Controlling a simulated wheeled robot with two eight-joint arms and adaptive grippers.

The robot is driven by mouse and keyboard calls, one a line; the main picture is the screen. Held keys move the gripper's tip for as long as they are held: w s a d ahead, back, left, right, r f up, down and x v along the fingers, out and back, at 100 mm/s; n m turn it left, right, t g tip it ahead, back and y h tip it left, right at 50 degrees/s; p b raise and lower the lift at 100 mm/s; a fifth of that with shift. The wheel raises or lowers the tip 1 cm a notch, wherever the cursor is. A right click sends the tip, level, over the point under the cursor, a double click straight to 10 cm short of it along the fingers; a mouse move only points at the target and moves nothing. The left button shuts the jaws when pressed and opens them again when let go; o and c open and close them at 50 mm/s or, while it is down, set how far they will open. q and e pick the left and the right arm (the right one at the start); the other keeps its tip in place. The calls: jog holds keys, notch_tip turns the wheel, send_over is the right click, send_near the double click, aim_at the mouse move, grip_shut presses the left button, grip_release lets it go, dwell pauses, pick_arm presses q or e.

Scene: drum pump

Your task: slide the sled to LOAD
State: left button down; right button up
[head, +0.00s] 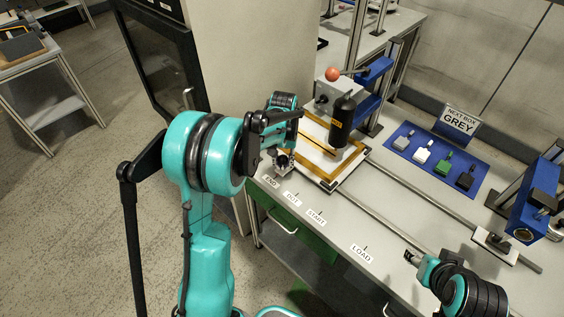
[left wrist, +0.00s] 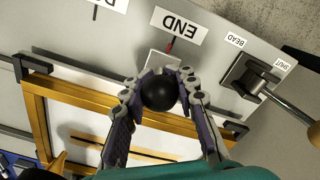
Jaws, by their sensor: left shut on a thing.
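The sled (head: 351,163) is a gold-edged frame around a pale panel, at the left end of two rails in the head view. It also fills the lower left of the left wrist view (left wrist: 80,87). My left gripper (left wrist: 159,92) is shut on the sled's black ball knob (left wrist: 159,88), with a finger on each side. In the head view the left gripper (head: 284,161) is at the sled's near left corner, beside the END label (head: 271,181). The LOAD label (head: 361,253) is farther right along the front edge. My right gripper (head: 410,257) is small and its jaw state is unclear.
OUT (head: 293,198) and START (head: 315,216) labels lie between END and LOAD. A black cylinder (head: 342,120) stands over the sled. The front rail (head: 400,233) is bare towards LOAD; my right gripper is near it. A blue mat (head: 440,148) holds several small blocks behind the rails.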

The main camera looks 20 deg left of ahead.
pick_arm(q)
jog(key=s+d, duration=0.4)
jog(key=d, duration=0.7)
jog(key=s+d, duration=0.4)
jog(key=d, duration=0.8)
jog(key=s+d, duration=0.4)
jog(key=d, duration=0.7)
jog(key=shift+d+p, duration=0.3)
jog(key=shift+p, duration=0.05)
jog(key=c, duration=1.2)
grip_release()
jog(key=shift+o, duration=0.2)
notch_tip(320, 180, up, 12)
